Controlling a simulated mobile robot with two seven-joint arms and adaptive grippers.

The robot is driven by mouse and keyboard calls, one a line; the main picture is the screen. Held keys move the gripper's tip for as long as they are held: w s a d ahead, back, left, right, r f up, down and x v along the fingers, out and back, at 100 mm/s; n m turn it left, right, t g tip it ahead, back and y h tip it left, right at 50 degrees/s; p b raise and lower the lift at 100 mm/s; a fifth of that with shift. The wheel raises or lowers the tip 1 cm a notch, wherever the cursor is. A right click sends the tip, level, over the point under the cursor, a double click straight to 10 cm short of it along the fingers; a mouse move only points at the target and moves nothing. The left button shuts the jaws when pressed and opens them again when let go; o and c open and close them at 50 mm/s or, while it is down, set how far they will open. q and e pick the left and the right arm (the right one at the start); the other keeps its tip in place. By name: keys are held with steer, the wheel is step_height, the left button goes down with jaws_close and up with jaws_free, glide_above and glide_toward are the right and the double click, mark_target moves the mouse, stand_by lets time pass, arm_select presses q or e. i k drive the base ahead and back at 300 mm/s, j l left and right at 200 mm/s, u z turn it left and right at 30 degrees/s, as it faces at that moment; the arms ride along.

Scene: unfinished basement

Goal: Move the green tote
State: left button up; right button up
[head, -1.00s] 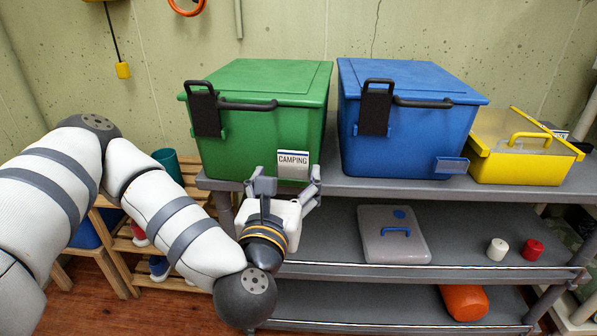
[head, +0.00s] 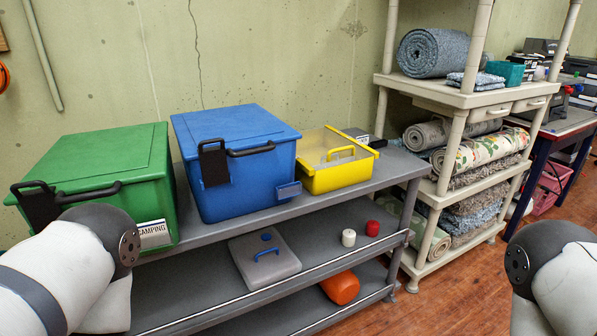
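The green tote (head: 112,165) stands at the left end of the top shelf of a grey shelving unit. It has a closed lid, a dark handle and latch on its front, and a white label reading CAMPING. Part of my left arm covers its lower front. My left gripper is out of sight, so its contact with the tote cannot be told. Part of my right arm shows at the lower right, and my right gripper is also out of sight.
A blue tote (head: 236,185) stands close right of the green one, then a yellow box (head: 335,178). The grey shelf (head: 385,172) has bare room at its right end. A beige rack (head: 432,190) with rolled rugs stands right. Wooden floor (head: 440,300) is open in front.

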mark_target(146, 201)
steer(key=u, duration=1.25)
